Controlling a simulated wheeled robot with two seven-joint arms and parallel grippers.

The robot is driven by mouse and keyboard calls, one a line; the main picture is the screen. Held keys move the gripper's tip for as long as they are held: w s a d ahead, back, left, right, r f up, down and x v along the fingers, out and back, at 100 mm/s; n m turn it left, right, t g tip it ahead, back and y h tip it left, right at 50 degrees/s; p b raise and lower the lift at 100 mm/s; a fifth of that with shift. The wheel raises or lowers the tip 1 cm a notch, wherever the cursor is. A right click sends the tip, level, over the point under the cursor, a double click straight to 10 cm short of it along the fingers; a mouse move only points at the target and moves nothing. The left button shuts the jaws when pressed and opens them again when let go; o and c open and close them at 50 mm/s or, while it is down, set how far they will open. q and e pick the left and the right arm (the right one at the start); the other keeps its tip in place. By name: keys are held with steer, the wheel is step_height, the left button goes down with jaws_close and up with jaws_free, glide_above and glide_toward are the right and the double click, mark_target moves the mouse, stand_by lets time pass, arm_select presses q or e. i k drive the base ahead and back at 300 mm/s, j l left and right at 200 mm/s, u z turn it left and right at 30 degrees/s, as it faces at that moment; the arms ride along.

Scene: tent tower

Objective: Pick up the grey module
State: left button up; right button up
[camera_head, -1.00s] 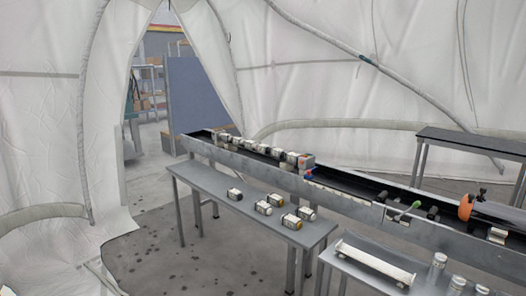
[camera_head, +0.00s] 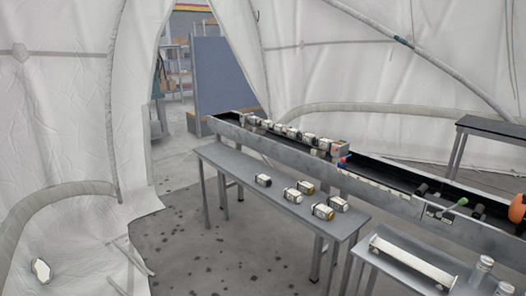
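Several small blocky modules lie on the grey table in front of the long trough. One module (camera_head: 263,180) lies apart at the left. Another module (camera_head: 305,187) and one beside it (camera_head: 293,194) lie in the middle. Two more lie at the right, a module (camera_head: 337,203) and a module (camera_head: 323,211) nearer the front. They look whitish with dark ends, some with yellowish parts; at this size I cannot tell which is the grey module. Neither of my grippers is in view.
The grey table (camera_head: 237,171) has bare room at its left end. The long trough (camera_head: 262,142) behind it holds a row of modules. A second table (camera_head: 376,260) with a white bar stands at the lower right. The floor (camera_head: 215,240) before the table is open.

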mark_target(293, 133)
steer(key=i+j+u, duration=0.35)
steer(key=i, duration=0.6)
steer(key=i+u, duration=0.35)
steer(key=i, duration=0.65)
steer(key=i+j+z, duration=0.1)
steer(key=i+z, duration=0.25)
steer(key=i+j+z, duration=0.25)
steer(key=i+z, duration=0.15)
steer(key=i, duration=0.15)
steer(key=i+j+z, duration=0.35)
steer(key=i, duration=0.05)
